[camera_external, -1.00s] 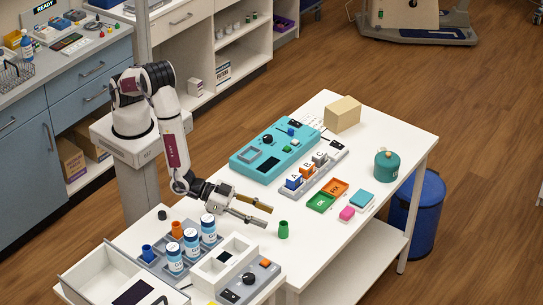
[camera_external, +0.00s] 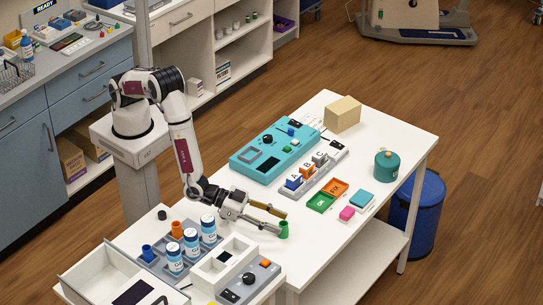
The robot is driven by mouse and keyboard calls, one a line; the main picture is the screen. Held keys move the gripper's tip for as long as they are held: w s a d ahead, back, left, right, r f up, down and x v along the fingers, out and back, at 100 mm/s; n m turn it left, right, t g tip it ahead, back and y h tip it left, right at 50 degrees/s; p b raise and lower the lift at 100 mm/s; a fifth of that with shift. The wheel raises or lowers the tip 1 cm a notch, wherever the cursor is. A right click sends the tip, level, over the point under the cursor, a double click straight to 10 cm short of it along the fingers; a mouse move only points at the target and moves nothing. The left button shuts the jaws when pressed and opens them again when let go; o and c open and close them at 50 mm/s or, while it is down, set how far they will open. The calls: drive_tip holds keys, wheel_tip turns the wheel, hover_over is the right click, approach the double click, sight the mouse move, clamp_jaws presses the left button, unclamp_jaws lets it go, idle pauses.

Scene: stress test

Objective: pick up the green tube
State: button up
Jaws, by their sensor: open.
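The green tube (camera_external: 284,230) stands upright on the white table (camera_external: 330,240), near its front edge. My gripper (camera_external: 282,222) is open, held low and nearly level, with its fingers pointing right. Its fingertips are at the tube: one finger shows behind the tube's top and the other at its left side. The tube appears to be at or between the fingertips. I cannot tell whether either finger touches it.
Left of the gripper are a rack with several white-and-blue bottles (camera_external: 208,230) and a white open box (camera_external: 222,262). Behind are a teal device (camera_external: 262,165) and a tray of lettered blocks (camera_external: 313,172).

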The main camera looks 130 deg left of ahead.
drive_tip(key=shift+w+a+f, duration=0.1)
drive_tip(key=shift+w+a, duration=0.1)
drive_tip(key=shift+w, duration=0.35)
drive_tip(key=c, duration=1)
